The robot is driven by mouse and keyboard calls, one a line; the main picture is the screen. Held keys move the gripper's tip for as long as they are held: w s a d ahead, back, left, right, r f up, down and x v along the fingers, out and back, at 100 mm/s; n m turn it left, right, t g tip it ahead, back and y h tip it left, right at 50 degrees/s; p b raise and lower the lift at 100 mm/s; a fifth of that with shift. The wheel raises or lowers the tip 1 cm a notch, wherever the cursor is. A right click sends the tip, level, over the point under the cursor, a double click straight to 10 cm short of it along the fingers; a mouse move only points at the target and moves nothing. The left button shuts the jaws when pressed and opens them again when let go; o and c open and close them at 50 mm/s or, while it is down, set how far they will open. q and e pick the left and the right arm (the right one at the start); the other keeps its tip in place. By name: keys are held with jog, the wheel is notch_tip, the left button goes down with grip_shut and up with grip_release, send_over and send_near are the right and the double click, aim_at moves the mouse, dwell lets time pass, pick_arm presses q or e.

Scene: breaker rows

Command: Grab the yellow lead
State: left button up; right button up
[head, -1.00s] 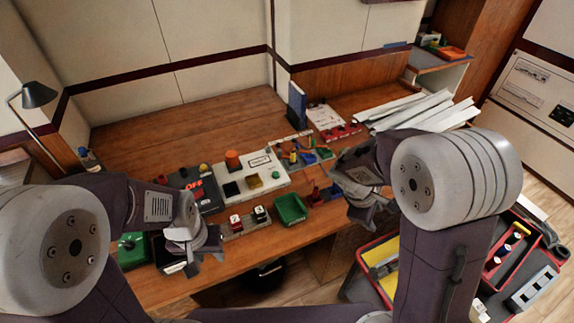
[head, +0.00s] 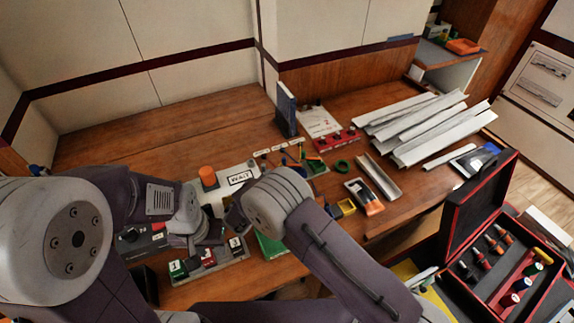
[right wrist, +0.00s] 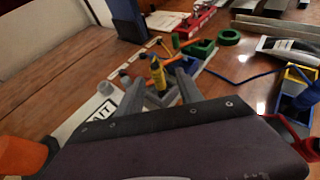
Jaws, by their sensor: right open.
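The yellow lead's upright yellow end (right wrist: 157,74) shows in the right wrist view, between and just beyond the two fingers of my right gripper (right wrist: 160,92). The right gripper is open, and I cannot tell whether either finger touches the lead. In the head view my right forearm hides the right gripper. My left gripper (head: 205,238) is over the front of the bench by the row of breakers (head: 208,258), and its jaws are not clear.
An orange lead (right wrist: 176,42) and a blue lead (right wrist: 228,80) are close by, with a green holder (right wrist: 197,48). A green ring (head: 342,167), metal channels (head: 420,120) and an orange-handled tool (head: 365,197) lie to the right. An open red case (head: 478,195) stands front right.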

jog(key=shift+s+r, duration=0.15)
jog(key=shift+r, duration=0.15)
jog(key=x, duration=0.3)
jog(key=shift+f, duration=0.15)
jog(key=x, duration=0.3)
jog(key=shift+w+a, duration=0.15)
jog(key=shift+w, duration=0.15)
jog(key=shift+w+d+f, duration=0.1)
jog(key=shift+w+d, duration=0.1)
jog(key=shift+w, duration=0.2)
pick_arm(q)
jog(key=shift+s+a+r, duration=0.2)
jog(key=shift+s, duration=0.35)
jog(key=shift+s+a+r, duration=0.15)
jog(key=shift+s+r, duration=0.05)
jog(key=shift+s, duration=0.35)
pick_arm(e)
jog(key=shift+s, duration=0.1)
grip_shut()
